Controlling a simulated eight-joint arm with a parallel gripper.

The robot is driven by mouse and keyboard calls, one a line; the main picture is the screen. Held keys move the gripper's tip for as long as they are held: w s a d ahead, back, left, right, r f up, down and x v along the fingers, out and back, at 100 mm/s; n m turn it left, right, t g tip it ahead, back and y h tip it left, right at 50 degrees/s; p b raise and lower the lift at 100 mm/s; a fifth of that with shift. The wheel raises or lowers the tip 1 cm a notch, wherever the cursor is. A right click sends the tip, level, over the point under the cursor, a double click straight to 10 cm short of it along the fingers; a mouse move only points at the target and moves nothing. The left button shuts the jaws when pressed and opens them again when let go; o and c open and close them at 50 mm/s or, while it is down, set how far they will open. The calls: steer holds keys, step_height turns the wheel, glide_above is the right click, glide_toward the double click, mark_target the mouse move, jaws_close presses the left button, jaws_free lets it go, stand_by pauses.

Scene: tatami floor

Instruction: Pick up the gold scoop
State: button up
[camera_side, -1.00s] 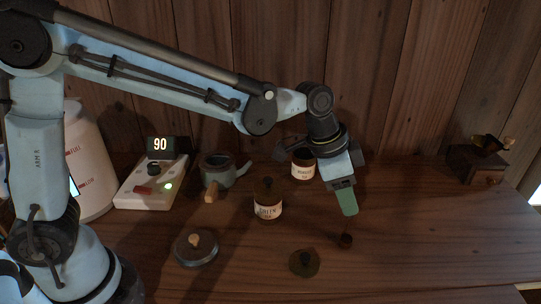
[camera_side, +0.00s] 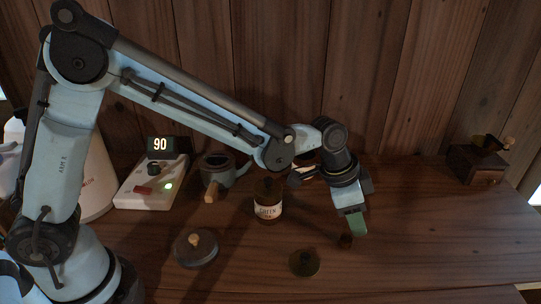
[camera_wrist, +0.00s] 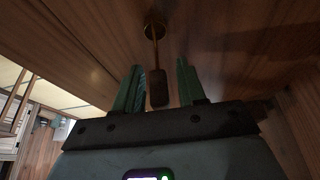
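The gold scoop shows in the wrist view, with a round brassy bowl (camera_wrist: 155,30), a thin stem and a dark handle (camera_wrist: 158,88). The handle lies between the two green fingers of my gripper (camera_wrist: 158,85), closer to the left finger. Gaps show on both sides, so the gripper is open. In the side view my gripper (camera_side: 357,226) points down, low over the wooden table. A small dark part of the scoop (camera_side: 345,241) shows beside the fingertips; the rest is hidden there.
A labelled tin (camera_side: 268,207) stands left of my gripper, with another tin partly hidden behind my arm. Two lids (camera_side: 304,264) (camera_side: 196,250) lie in front. A teapot (camera_side: 222,170), a control box (camera_side: 155,182) reading 90 and a wooden grinder (camera_side: 478,165) stand farther back. The right front is clear.

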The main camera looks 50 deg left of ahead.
jaws_close()
steer(key=shift+r, duration=0.1)
steer(key=shift+r, duration=0.4)
steer(key=s+d+r, duration=0.6)
steer(key=s+r, duration=0.4)
